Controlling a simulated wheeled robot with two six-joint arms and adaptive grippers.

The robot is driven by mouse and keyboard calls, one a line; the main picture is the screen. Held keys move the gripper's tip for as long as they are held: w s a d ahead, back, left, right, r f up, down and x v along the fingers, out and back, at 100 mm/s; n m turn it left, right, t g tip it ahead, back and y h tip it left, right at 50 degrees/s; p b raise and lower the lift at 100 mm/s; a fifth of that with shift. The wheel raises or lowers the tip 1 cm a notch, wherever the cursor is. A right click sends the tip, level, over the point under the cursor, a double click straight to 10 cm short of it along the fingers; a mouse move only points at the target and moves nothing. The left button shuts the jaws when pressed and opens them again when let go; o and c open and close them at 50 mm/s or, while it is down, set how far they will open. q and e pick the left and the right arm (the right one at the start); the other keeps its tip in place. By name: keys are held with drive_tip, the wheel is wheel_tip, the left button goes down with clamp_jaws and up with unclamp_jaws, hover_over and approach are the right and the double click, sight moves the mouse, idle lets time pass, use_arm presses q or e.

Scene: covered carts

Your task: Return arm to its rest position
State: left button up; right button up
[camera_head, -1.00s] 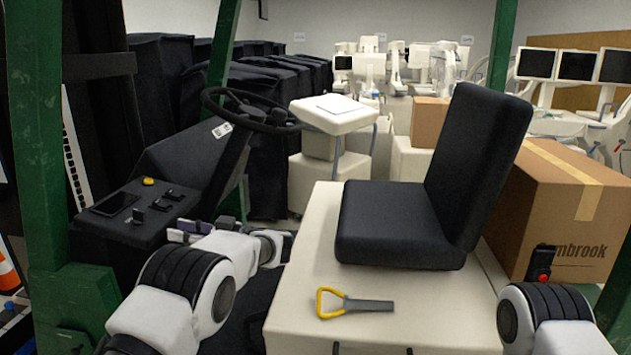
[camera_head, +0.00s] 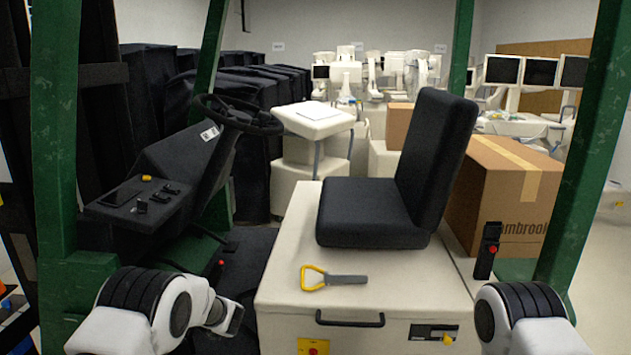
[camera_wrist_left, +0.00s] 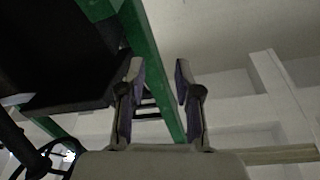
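My left arm (camera_head: 165,308) comes in at the lower left of the head view, a white and black link beside the vehicle's seat base. Its gripper fingers do not show in that view. In the left wrist view my left gripper (camera_wrist_left: 159,72) is open, with two dark fingers apart and nothing between them. A green post shows behind the fingers. My right arm (camera_head: 522,315) shows at the lower right of the head view, and its gripper is not in view.
Green posts (camera_head: 58,130) frame the vehicle. A black seat (camera_head: 372,215) stands on a cream base (camera_head: 285,300) with a yellow-handled tool (camera_head: 333,278) lying on it. A steering wheel (camera_head: 238,115) and dark console (camera_head: 140,200) are at left. A cardboard box (camera_head: 500,195) stands at right.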

use_arm(q)
drive_tip(key=s+d+f+m+t+h, duration=0.1)
drive_tip(key=s+f+m+t+h, duration=0.35)
drive_tip(key=f, duration=0.75)
drive_tip(key=s+f+m+t+h, duration=0.1)
drive_tip(key=s+f+m+h, duration=0.65)
drive_tip(key=f, duration=0.45)
drive_tip(key=s+d+f+g+h, duration=0.2)
drive_tip(key=s+d+g, duration=0.1)
drive_tip(key=s, duration=0.7)
drive_tip(key=s+d+f+g+h, duration=0.2)
drive_tip(key=s+d, duration=0.3)
drive_tip(key=s, duration=0.6)
drive_tip(key=s+d+f+n+g+h, duration=0.1)
drive_tip(key=s+d+g+h, duration=0.3)
drive_tip(key=s, duration=0.6)
drive_tip(key=shift+s+d+f, duration=0.2)
drive_tip(key=shift+d+f, duration=0.15)
drive_tip(key=shift+f, duration=0.5)
